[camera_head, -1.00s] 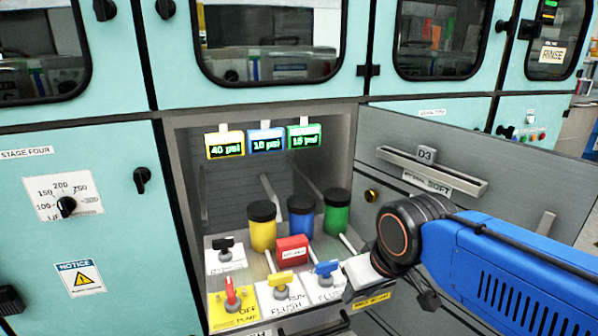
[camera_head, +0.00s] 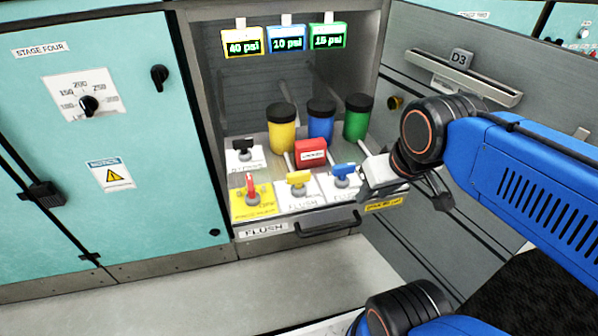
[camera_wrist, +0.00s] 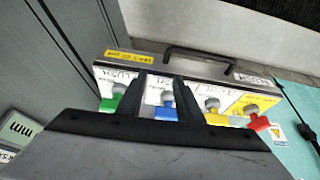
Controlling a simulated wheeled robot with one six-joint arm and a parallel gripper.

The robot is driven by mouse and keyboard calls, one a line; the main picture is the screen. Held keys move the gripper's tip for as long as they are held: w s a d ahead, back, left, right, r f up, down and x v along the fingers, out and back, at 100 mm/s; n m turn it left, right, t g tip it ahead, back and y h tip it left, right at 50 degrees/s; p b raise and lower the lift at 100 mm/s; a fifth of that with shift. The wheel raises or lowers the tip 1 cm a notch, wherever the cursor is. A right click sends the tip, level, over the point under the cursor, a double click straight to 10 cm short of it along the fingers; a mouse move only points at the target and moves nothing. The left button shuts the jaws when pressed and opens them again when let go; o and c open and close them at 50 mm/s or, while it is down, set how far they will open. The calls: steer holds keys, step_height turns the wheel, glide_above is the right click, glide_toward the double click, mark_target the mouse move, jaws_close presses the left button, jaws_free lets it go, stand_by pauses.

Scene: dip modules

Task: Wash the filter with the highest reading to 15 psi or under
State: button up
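Three gauges hang in the bay: yellow (camera_head: 243,42) reads 40 psi, blue (camera_head: 286,39) 10 psi, green (camera_head: 327,36) apparently 15 psi. Below stand black-topped yellow (camera_head: 282,134), blue (camera_head: 320,126) and green (camera_head: 357,121) filter canisters. On the front panel are a red lever (camera_head: 250,188) on a yellow OFF plate, a yellow-handled valve (camera_head: 298,180), a blue-handled valve (camera_head: 344,171) and a black-handled valve (camera_head: 244,148). The green-handled valve (camera_wrist: 110,103) shows only in the wrist view. My gripper (camera_wrist: 163,80) is open and empty, near the blue valve, which appears between its fingers.
A red box (camera_head: 311,153) sits behind the valves. A black drawer handle (camera_head: 328,222) projects below the panel. The grey D3 door (camera_head: 440,95) stands open on the right. Teal cabinet (camera_head: 80,200) is on the left. The floor (camera_head: 200,290) in front is clear.

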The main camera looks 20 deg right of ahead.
steer(key=o, duration=0.5)
steer(key=shift+r, duration=0.15)
steer(key=shift+o, duration=0.5)
steer(key=w+a+r+g, duration=0.2)
steer(key=w+a+r, duration=0.3)
steer(key=r, duration=0.4)
steer(key=shift+w+a+r, duration=0.2)
steer(key=shift+w+a, duration=0.05)
step_height(320, 180, up, 9)
steer(key=g, duration=0.3)
glide_above(298, 173)
step_height(298, 173, down, 17)
steer(key=shift+f, duration=0.15)
steer(key=c, duration=1)
